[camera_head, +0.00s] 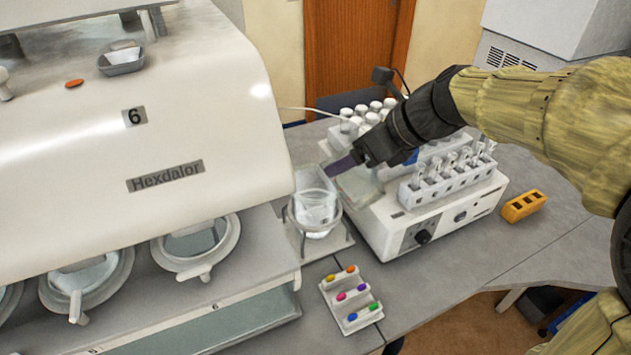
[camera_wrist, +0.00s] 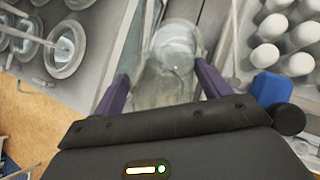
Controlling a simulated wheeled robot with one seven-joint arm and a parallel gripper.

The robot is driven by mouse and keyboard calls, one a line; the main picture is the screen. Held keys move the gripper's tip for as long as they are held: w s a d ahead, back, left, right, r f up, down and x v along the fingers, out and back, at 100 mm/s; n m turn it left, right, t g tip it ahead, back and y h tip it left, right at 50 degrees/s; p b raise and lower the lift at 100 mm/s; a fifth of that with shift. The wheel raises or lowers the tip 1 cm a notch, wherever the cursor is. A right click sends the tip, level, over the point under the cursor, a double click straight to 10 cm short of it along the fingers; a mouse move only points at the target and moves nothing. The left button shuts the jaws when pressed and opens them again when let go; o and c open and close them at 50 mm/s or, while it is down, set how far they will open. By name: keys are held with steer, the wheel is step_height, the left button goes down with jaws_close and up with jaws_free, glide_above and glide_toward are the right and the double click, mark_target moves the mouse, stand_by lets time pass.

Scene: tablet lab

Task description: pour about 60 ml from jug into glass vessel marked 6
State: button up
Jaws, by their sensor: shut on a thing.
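My gripper (camera_head: 335,168) reaches in from the right with its purple fingers shut on a clear jug. The jug (camera_wrist: 160,86) shows between the fingers in the wrist view. In the head view a clear glass vessel (camera_head: 314,212) stands in a wire ring holder, just left of and below my fingertips, with what looks like clear liquid in it. The jug's outline blends with the vessel there, so its tilt and any stream are hard to tell. In the wrist view a round clear vessel (camera_wrist: 176,40) lies just beyond the jug.
The big white machine (camera_head: 168,183), labelled 6, fills the left. A white device (camera_head: 405,235) with tube racks and several white-capped bottles (camera_head: 368,115) stands close on the right. A small tray of coloured tablets (camera_head: 352,298) and a yellow block (camera_head: 524,206) lie on the grey table.

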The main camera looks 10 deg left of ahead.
steer(key=shift+f, duration=0.15)
steer(key=shift+d+f+b, duration=0.1)
steer(key=shift+b, duration=0.8)
steer(key=shift+s+d+r+t+y, duration=0.2)
steer(key=shift+r+t+y, duration=0.1)
steer(key=shift+r+y, duration=0.3)
steer(key=shift+r+b, duration=0.1)
steer(key=shift+b, duration=0.35)
